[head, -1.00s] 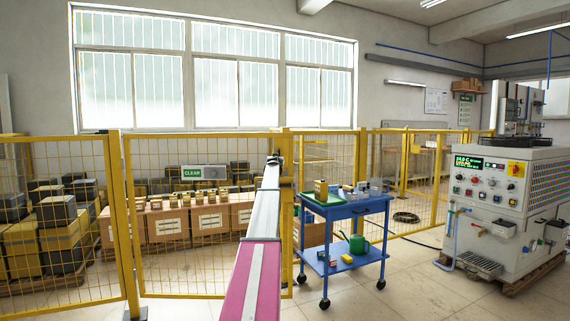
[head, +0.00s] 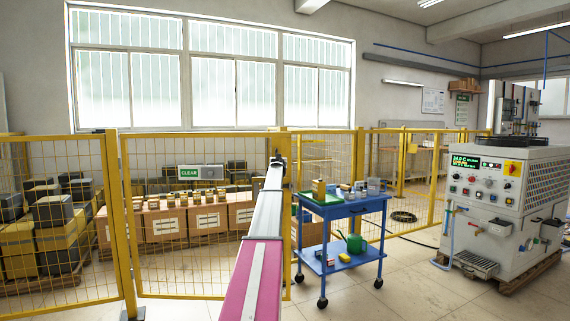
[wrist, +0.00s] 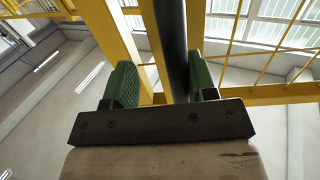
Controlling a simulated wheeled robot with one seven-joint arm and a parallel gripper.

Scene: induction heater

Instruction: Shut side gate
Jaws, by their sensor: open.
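The yellow mesh side gate (head: 205,133) seems to be the panel left of my arm in the head view, between a post on the left and the posts behind my gripper. Whether it is open or closed is hard to tell. My gripper (head: 277,160) is at the panel's right end, near its top, and the arm hides part of that edge. In the wrist view my gripper (wrist: 164,85) is open, its green padded fingers on either side of a dark upright bar (wrist: 171,35). Yellow frame members lie just beyond. Contact with the bar is unclear.
A blue cart (head: 338,210) with a green watering can (head: 356,243) stands right of my arm. The white heater cabinet (head: 495,205) is at the right. Boxes (head: 165,222) sit behind the mesh. Some floor between cart and cabinet is clear.

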